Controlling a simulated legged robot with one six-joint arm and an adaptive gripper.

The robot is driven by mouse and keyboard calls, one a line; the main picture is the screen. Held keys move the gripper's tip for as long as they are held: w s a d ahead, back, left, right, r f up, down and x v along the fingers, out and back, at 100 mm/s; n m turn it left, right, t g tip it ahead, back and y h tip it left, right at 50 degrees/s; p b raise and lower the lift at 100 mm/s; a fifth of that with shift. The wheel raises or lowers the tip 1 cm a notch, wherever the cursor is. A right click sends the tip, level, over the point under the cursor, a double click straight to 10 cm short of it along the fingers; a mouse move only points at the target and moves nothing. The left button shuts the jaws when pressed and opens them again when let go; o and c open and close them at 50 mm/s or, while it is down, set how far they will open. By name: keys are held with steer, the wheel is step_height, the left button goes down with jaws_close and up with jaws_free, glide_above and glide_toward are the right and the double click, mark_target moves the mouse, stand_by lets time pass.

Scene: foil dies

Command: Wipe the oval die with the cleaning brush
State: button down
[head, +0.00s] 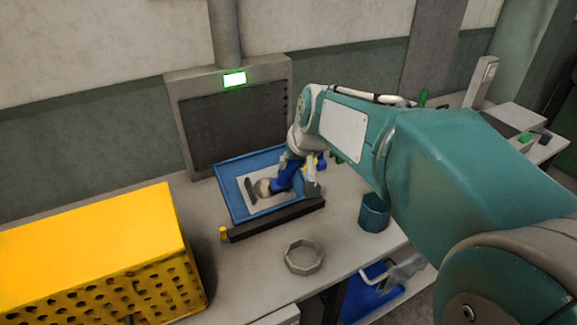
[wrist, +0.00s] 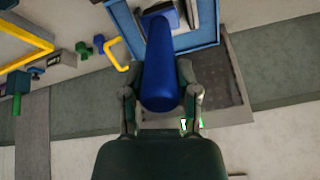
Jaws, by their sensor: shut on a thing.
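My gripper (head: 303,172) is shut on the blue handle of the cleaning brush (head: 286,173). In the wrist view the handle (wrist: 160,65) stands between the two fingers of my gripper (wrist: 158,88). The brush's lower end is over a pale plate (head: 268,205) in a blue tray (head: 231,193). A beige rounded shape (head: 263,187), which looks like the oval die, lies on the plate right beside the brush's lower end. I cannot tell whether they touch. A dark narrow bar-shaped die (head: 250,190) lies left of it. The bristles are hidden.
A dark bar (head: 275,219) runs along the tray's front edge. A grey framed panel (head: 232,125) with a green light stands behind. A yellow crate (head: 95,245) is at left, a grey ring-shaped dish (head: 303,257) in front, and a teal cup (head: 374,213) at right.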

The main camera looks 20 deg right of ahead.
mark_target(284, 186)
steer(key=shift+f, duration=0.1)
steer(key=shift+x, duration=4.5)
steer(key=shift+w+a+r, duration=0.65)
steer(key=shift+w+r, duration=1.25)
steer(key=shift+w, duration=1.3)
steer(key=shift+s+d+f, duration=0.2)
steer(key=shift+s+f, duration=0.4)
steer(key=shift+s, duration=0.5)
steer(key=shift+s+d+f, duration=0.25)
steer(key=shift+s+f, duration=0.4)
steer(key=shift+s, duration=0.4)
steer(key=shift+s+d+f, duration=0.2)
steer(key=shift+s+f, duration=0.4)
steer(key=shift+s, duration=0.5)
steer(key=shift+r, duration=0.1)
